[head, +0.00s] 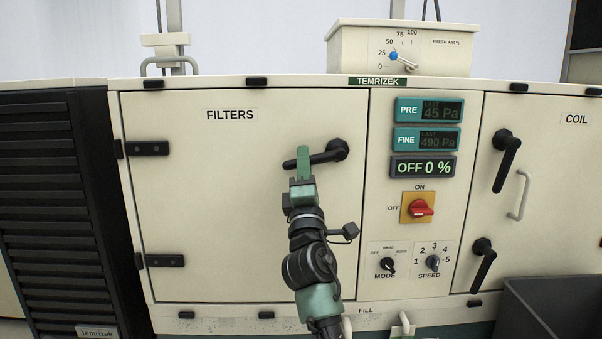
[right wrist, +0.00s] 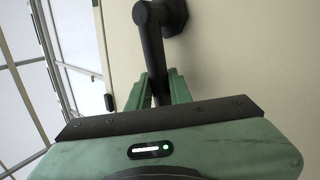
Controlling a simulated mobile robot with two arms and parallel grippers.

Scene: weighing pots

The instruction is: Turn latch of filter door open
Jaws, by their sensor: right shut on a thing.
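The cream filter door (head: 220,220), labelled FILTERS, is closed flush in the cabinet front in the head view. Its black latch (head: 334,152) is at the door's upper right, with the handle lying nearly level and pointing left from the pivot. My green right gripper (head: 304,160) is shut on the latch handle, close to its left end. In the right wrist view the black latch (right wrist: 154,40) runs between the two green fingers of the right gripper (right wrist: 159,88). My left gripper is in neither view.
Right of the door is a panel with displays, a red switch (head: 421,207) and two knobs. The COIL door (head: 540,150) has two black latches and a grey handle. A dark grey bin (head: 555,305) stands at lower right. A black louvred panel (head: 50,210) is at left.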

